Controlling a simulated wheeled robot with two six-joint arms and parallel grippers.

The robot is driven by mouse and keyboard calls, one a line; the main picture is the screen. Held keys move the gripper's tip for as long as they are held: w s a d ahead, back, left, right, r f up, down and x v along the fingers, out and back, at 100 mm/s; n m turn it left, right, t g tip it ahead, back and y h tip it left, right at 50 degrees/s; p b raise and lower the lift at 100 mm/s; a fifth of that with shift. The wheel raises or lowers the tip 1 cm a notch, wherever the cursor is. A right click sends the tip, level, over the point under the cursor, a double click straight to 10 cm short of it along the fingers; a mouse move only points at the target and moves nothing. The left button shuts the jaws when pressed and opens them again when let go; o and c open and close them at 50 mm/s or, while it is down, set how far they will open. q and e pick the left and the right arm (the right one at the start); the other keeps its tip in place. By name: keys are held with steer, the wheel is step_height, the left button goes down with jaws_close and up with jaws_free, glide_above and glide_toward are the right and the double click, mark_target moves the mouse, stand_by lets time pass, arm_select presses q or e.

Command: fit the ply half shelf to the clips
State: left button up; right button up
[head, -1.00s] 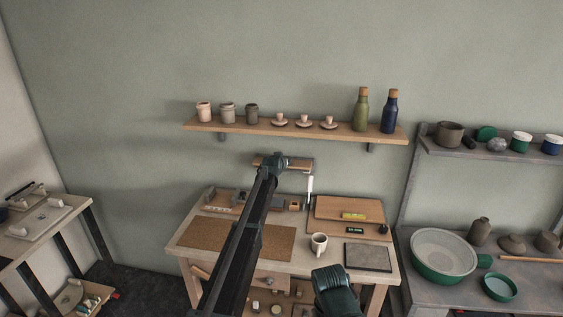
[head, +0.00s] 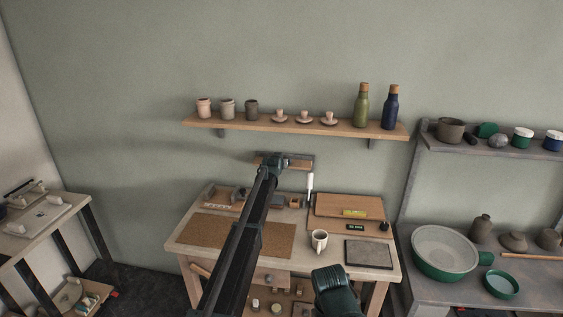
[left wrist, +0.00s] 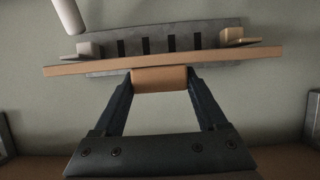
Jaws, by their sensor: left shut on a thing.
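The ply half shelf (left wrist: 166,62) is a thin light-wood board with a block-like wooden grip (left wrist: 160,79) on its near edge. My left gripper (left wrist: 160,84) is shut on that grip. Beyond the board is a grey slotted plate (left wrist: 158,38) on the wall, with a pale clip at the left (left wrist: 89,49) and another at the right (left wrist: 232,37). The board overlaps the plate's lower part and tilts slightly in this view; I cannot tell whether it touches the clips. In the head view, my left gripper (head: 281,162) partly hides the board (head: 263,159). My right gripper's fingers do not show.
A long shelf (head: 250,126) with cups and two bottles hangs above. An upright white object (head: 310,183) stands near the board's right end.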

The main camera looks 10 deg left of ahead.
arm_select(q)
steer(key=shift+f, duration=0.35)
steer(key=o, duration=1.4)
steer(key=shift+r, duration=0.1)
steer(key=shift+s, duration=0.1)
steer(key=p+v, duration=0.5)
steer(key=v, duration=0.8)
steer(key=shift+s+r, duration=0.2)
steer(key=shift+s, duration=0.05)
